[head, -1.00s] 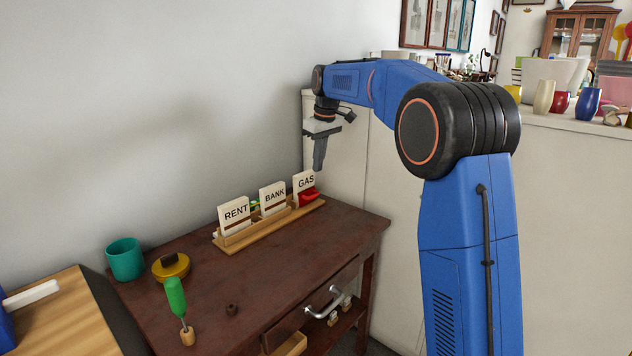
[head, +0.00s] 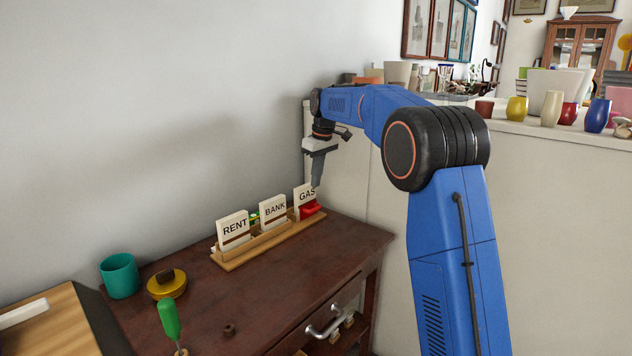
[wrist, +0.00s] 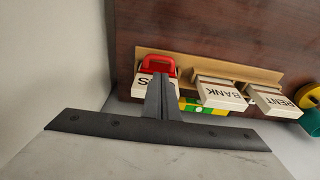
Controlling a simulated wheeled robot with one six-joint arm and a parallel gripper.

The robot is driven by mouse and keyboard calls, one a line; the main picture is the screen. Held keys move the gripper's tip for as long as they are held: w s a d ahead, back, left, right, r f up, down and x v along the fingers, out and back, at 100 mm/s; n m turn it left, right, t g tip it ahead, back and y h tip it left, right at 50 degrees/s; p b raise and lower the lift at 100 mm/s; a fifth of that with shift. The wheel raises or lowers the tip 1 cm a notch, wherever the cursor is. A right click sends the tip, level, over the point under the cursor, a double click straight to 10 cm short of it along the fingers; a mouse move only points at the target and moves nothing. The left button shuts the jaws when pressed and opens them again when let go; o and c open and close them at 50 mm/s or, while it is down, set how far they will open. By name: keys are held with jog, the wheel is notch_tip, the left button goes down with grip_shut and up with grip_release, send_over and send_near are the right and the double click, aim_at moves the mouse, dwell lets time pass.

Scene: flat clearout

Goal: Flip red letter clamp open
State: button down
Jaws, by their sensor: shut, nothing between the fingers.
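The red letter clamp (head: 309,210) sits at the right end of a wooden letter rack (head: 230,263), in front of the card marked GAS (head: 299,197). In the wrist view the clamp (wrist: 158,64) shows a red loop-shaped handle just beyond my fingertips. My gripper (head: 317,184) points down over the GAS card, its fingers shut and empty. In the wrist view my gripper (wrist: 160,80) covers part of the GAS card and its tips lie close to the clamp. I cannot tell whether they touch.
Cards marked BANK (head: 273,211) and RENT (head: 234,229) stand in the rack. A teal cup (head: 119,276), a yellow round object (head: 167,284) and a green-handled tool (head: 169,320) are on the dark desk (head: 260,305). The wall is close behind the rack.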

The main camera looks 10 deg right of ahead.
aim_at(315, 208)
jog(key=f, duration=0.5)
jog(key=w+f, duration=0.1)
jog(key=f, duration=0.1)
jog(key=shift+a+f, duration=0.35)
jog(key=shift+f, duration=0.05)
jog(key=shift+d, duration=0.1)
jog(key=shift+s+t+y, duration=0.2)
jog(key=shift+t+y, duration=0.1)
jog(key=shift+t, duration=0.1)
